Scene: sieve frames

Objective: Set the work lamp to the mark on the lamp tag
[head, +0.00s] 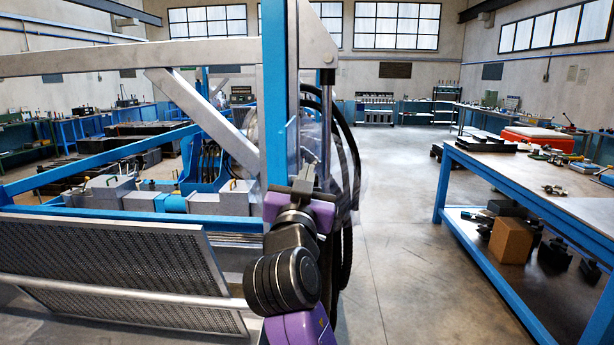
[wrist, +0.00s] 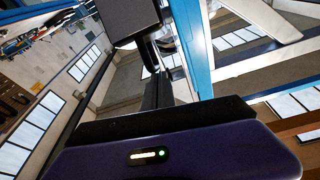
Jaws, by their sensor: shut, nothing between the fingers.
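My gripper (head: 308,168) is shut and empty at the end of my purple and dark arm. It is raised in front of the blue upright post (head: 275,90), in the middle of the head view; I cannot tell whether it touches the post. In the wrist view a dark block (wrist: 128,18) stands at the top, close to the blue post (wrist: 190,45); I cannot tell what it is. I cannot make out the work lamp or the lamp tag in either view.
A blue-framed machine with a perforated metal panel (head: 120,270) fills the left. Black hoses (head: 350,150) hang behind my arm. A blue workbench (head: 540,180) with tools stands at the right, with a cardboard box (head: 511,240) on its lower shelf. The concrete floor (head: 400,240) between is clear.

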